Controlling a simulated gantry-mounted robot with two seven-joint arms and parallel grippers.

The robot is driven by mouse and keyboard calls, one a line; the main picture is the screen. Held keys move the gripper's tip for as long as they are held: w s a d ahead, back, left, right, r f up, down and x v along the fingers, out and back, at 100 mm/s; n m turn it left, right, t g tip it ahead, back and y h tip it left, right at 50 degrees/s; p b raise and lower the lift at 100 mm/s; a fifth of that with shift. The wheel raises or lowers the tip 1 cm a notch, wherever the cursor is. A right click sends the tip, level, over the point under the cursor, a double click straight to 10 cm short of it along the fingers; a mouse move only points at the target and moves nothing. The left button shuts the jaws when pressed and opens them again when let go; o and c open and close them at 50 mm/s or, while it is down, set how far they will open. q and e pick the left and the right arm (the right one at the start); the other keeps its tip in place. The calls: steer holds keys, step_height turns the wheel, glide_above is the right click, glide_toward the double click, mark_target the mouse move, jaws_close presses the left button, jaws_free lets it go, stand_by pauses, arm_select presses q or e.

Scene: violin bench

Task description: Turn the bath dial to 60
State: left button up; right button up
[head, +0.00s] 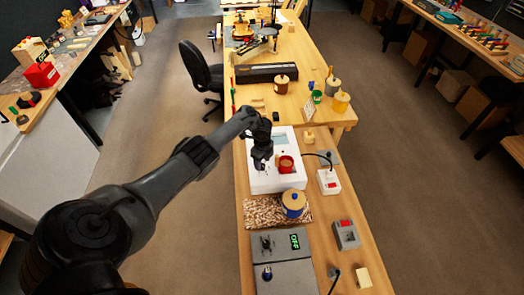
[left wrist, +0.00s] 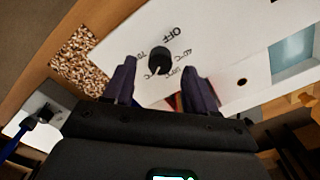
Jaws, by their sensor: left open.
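The bath is a white box (head: 262,184) on the long wooden bench, with a red pot (head: 286,163) set in its top. In the left wrist view the black bath dial (left wrist: 159,60) sits on the white panel (left wrist: 215,50), with OFF and temperature marks printed around it. I cannot tell for certain which mark its pointer faces. My left gripper (head: 260,163) is over the panel, left of the red pot, and hides the dial in the head view. In the left wrist view its two fingers (left wrist: 160,85) are apart, with the dial beyond and between the tips. My right gripper is out of view.
A grey unit with a green OFF display (head: 295,241) is nearer. A white box with a red switch (head: 329,182) stands to the right.

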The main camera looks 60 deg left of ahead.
mark_target(262, 165)
arm_select(q)
step_height(262, 165, up, 9)
steer(key=p, duration=0.2)
steer(key=shift+f, duration=0.1)
stand_by(0.5)
